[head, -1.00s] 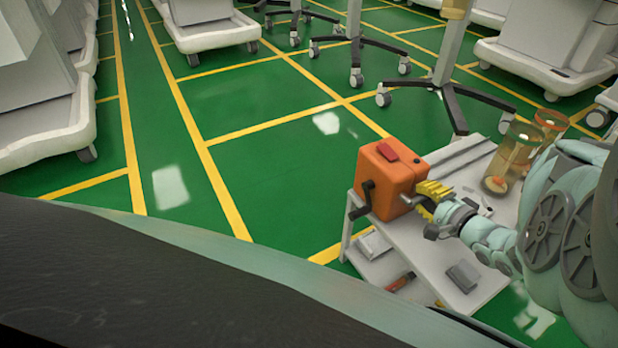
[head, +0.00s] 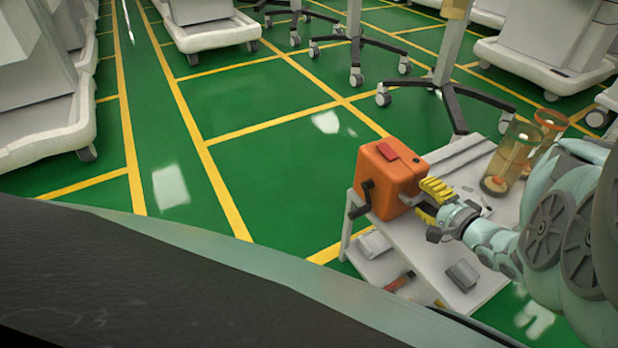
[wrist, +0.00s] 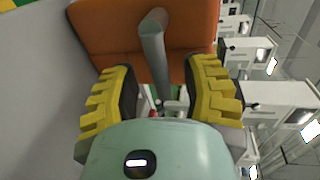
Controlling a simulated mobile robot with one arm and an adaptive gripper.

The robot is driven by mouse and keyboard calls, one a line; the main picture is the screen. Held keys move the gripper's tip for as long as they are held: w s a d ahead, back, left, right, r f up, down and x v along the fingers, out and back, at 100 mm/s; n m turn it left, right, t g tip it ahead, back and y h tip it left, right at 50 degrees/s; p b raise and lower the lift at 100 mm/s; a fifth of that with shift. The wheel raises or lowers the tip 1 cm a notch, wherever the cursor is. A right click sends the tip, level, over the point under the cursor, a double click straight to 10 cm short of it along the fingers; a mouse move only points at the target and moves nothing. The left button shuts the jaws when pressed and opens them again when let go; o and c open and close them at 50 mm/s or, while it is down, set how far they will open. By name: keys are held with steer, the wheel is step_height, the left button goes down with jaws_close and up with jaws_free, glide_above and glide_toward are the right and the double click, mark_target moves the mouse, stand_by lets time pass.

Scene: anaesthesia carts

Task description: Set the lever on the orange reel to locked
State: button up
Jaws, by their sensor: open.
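The orange reel (head: 385,190) stands on the left end of a small grey table, with a red block on top and a dark crank on its left side. In the wrist view the reel (wrist: 190,22) fills the top. A grey lever (wrist: 155,50) sticks out from it toward the camera. My gripper (wrist: 160,85) is open, with one yellow finger on each side of the lever and a gap to both.
The table (head: 452,235) has a lower shelf with grey and red items. Two amber cylinders (head: 508,160) stand at its far right. A wheeled stand (head: 447,90) is just behind it. Carts stand further back and at left. The green floor left of the table is clear.

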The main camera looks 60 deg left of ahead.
steer(key=v, duration=1.1)
steer(key=shift+d, duration=0.2)
steer(key=shift+r, duration=0.25)
